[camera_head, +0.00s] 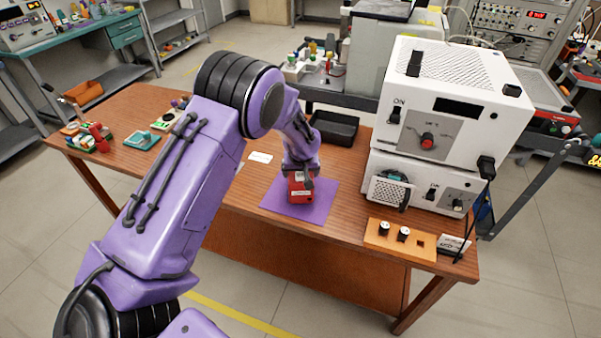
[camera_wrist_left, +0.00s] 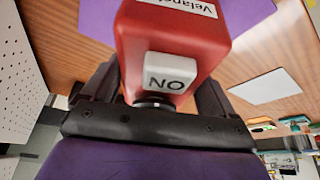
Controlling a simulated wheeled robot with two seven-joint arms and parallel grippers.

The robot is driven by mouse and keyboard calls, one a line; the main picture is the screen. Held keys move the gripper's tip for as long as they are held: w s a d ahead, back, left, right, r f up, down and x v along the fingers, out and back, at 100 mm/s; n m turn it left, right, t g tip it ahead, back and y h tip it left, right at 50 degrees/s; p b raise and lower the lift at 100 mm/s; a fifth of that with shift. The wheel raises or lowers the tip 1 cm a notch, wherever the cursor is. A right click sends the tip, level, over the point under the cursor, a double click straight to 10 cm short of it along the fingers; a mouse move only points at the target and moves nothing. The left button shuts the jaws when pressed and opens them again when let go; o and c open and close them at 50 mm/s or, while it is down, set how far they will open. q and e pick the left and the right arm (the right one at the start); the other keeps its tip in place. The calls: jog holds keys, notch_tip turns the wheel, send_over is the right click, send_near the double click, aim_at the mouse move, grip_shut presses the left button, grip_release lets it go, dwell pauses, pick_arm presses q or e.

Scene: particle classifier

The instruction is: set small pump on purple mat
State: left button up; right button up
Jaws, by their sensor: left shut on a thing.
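The small pump is a red box (camera_head: 301,192) with a white label and a white "ON" switch. It is upright over the middle of the purple mat (camera_head: 325,205), which lies flat on the wooden table. I cannot tell whether its base touches the mat. My left gripper (camera_head: 299,174) reaches down from above and is shut on the pump. In the left wrist view the red pump (camera_wrist_left: 180,42) sits between the two dark fingers (camera_wrist_left: 155,95), with part of the purple mat (camera_wrist_left: 245,12) beyond it. My right gripper is not in view.
A white machine (camera_head: 450,90) stands to the right of the mat. A wooden block with knobs (camera_head: 400,240) lies at the front right. A black tray (camera_head: 335,128) and a white card (camera_head: 260,157) lie behind the mat. Small parts (camera_head: 90,138) are at the left end.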

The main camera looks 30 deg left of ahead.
pick_arm(q)
jog(key=shift+w+f, duration=0.1)
jog(key=shift+f, duration=0.6)
jog(key=o, duration=1.4)
jog(key=shift+f, duration=0.15)
jog(key=shift+r, duration=0.35)
jog(key=b+v, duration=0.1)
jog(key=v, duration=1)
jog(key=shift+s+r, duration=0.25)
jog(key=shift+r, duration=0.05)
